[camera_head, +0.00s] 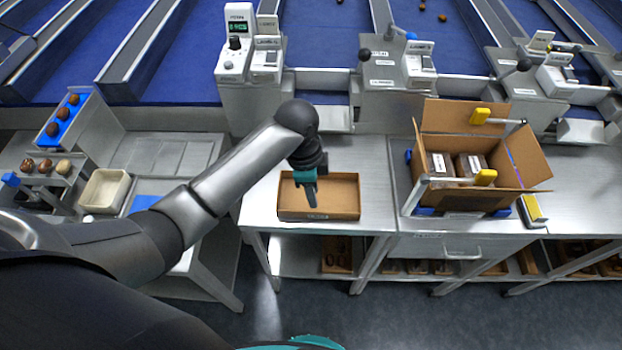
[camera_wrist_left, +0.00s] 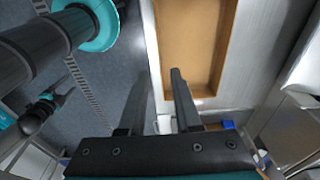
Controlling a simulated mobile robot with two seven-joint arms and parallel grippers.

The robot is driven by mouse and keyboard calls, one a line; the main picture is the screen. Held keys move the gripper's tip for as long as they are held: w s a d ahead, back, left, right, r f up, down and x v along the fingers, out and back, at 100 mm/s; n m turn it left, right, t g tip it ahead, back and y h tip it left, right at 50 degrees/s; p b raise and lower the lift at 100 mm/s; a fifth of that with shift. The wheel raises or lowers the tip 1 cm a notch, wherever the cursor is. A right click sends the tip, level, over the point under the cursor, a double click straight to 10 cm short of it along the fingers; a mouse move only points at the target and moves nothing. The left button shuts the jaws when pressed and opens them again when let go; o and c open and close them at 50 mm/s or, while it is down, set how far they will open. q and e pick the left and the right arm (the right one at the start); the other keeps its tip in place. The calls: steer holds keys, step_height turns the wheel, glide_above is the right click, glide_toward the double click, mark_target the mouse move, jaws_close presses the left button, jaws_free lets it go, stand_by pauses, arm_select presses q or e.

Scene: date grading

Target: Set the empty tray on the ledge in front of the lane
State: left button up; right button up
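A shallow brown tray (camera_head: 345,212) sits on the metal table and looks empty inside. My left gripper (camera_head: 311,200) points down at the tray's near side in the head view. In the left wrist view the two fingers (camera_wrist_left: 158,88) are apart with nothing held between them, and the tray (camera_wrist_left: 190,40) lies just beyond, with one finger overlapping its edge. I cannot tell whether the fingers touch its wall. A metal ledge (camera_head: 325,118) lies in front of a blue lane (camera_head: 318,45), between two consoles. A dark and teal part at the wrist view's left may be my right gripper (camera_wrist_left: 22,122).
An open cardboard box (camera_head: 530,160) with packs inside stands on the bench to the right. A left console (camera_head: 246,95) and a right console (camera_head: 395,95) flank the ledge. A cream bin (camera_head: 104,190) and dates on small racks are at the left.

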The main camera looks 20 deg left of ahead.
arm_select(q)
steer(key=shift+a+r, duration=0.2)
steer(key=shift+r, duration=1.45)
